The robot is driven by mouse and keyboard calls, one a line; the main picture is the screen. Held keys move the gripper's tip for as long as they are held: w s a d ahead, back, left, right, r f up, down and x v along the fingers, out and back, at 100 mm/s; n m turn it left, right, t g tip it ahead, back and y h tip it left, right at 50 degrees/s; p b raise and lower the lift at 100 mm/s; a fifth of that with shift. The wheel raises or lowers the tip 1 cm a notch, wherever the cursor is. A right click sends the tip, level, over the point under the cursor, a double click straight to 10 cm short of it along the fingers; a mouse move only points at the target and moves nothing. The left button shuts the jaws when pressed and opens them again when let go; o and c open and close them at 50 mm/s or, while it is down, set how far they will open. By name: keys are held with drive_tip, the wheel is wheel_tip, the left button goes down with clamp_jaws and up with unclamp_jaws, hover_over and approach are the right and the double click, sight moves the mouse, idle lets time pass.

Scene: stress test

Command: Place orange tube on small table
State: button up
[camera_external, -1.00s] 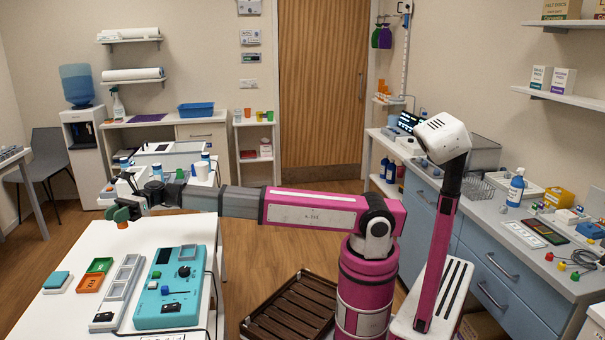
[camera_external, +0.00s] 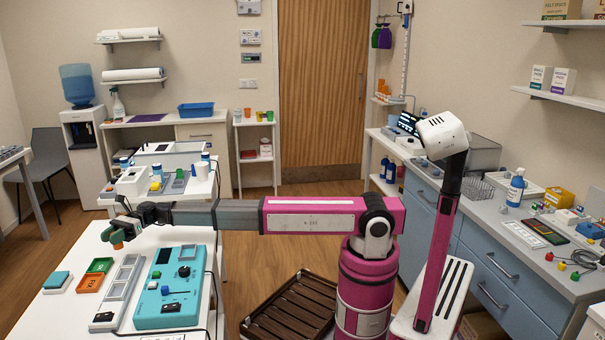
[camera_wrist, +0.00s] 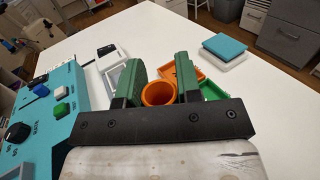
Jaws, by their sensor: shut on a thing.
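The orange tube (camera_wrist: 158,92) is between the green fingers of my gripper (camera_wrist: 158,82) in the wrist view, its round open end facing the camera. In the external view my gripper (camera_external: 116,232) is over the far left part of the white table in front (camera_external: 60,318), and the tube's orange end (camera_external: 117,245) shows just below the fingers. I cannot tell whether the tube touches the tabletop. A small narrow white stand (camera_external: 239,160) with colored cups on top is by the door. I cannot tell which table is the small one.
On the front table are a teal control box (camera_external: 170,290), a grey tray strip (camera_external: 118,292), orange and green trays (camera_external: 90,282) (camera_external: 100,264) and a teal-topped block (camera_external: 56,281). A brown slatted tray (camera_external: 292,312) lies beside my base.

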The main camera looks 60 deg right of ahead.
drive_tip(key=w+f, duration=0.2)
drive_tip(key=w, duration=0.1)
drive_tip(key=w+d+f, duration=0.1)
drive_tip(key=shift+w+d, duration=0.1)
drive_tip(key=shift+w, duration=0.3)
drive_tip(key=shift+f, duration=2)
drive_tip(key=o, duration=0.9)
drive_tip(key=shift+f, duration=0.1)
drive_tip(key=v, duration=1.1)
drive_tip(key=shift+w+d, duration=0.1)
drive_tip(key=shift+d, duration=0.35)
drive_tip(key=shift+c, duration=0.9)
